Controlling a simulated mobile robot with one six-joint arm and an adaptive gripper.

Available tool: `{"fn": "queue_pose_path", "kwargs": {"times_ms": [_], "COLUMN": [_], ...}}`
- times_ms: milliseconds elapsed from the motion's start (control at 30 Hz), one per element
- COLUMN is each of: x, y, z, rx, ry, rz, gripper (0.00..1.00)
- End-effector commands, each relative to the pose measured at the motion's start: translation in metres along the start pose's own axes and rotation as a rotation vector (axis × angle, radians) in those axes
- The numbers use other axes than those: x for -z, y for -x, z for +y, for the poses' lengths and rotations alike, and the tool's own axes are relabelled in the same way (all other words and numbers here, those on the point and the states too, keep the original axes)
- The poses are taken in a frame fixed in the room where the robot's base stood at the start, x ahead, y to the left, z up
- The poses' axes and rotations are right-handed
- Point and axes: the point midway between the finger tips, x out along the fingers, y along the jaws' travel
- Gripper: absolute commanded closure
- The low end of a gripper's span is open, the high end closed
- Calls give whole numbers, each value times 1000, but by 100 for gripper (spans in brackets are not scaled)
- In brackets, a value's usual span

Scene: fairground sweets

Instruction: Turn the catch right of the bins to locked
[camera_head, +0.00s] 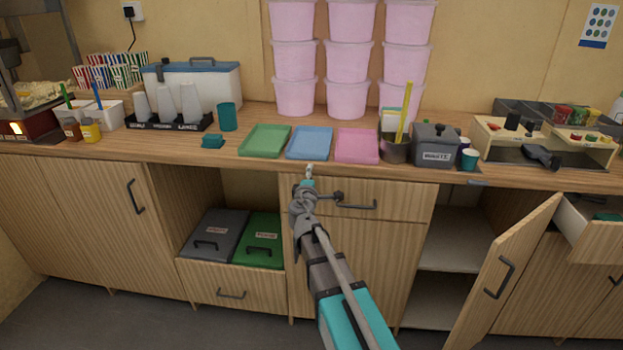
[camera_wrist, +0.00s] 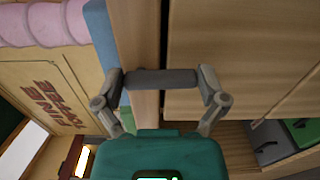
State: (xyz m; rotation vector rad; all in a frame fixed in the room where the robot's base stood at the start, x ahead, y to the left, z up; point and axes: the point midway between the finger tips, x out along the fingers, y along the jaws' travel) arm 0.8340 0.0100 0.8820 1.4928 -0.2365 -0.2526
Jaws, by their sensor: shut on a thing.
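The catch is a dark grey bar on the wooden front below the counter, right of the bins. In the wrist view the bar (camera_wrist: 160,79) lies between the two fingertips of my gripper (camera_wrist: 162,85), which is shut on it. In the head view my gripper (camera_head: 308,190) is at the drawer front's upper left and hides most of the catch; a dark end (camera_head: 338,196) shows beside it. I cannot tell the lock state.
A drawer handle (camera_head: 358,206) is just right of my gripper. The counter edge above carries green (camera_head: 264,141), blue (camera_head: 310,143) and pink (camera_head: 357,146) trays. A cabinet door (camera_head: 505,270) stands open at right, with an open drawer (camera_head: 590,230) beyond.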

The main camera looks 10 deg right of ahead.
Motion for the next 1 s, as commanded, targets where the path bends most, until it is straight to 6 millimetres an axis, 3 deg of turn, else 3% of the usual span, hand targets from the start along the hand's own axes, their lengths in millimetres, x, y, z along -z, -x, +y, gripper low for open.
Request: {"fn": "queue_pose_path", "kwargs": {"times_ms": [667,700,1000], "x": [1,1,2], "y": [1,1,1], "z": [-1,-1,-1], "rx": [1,1,0], "ry": [-85,-84,-81], "rz": [-1,0,0], "gripper": [57,2,0]}}
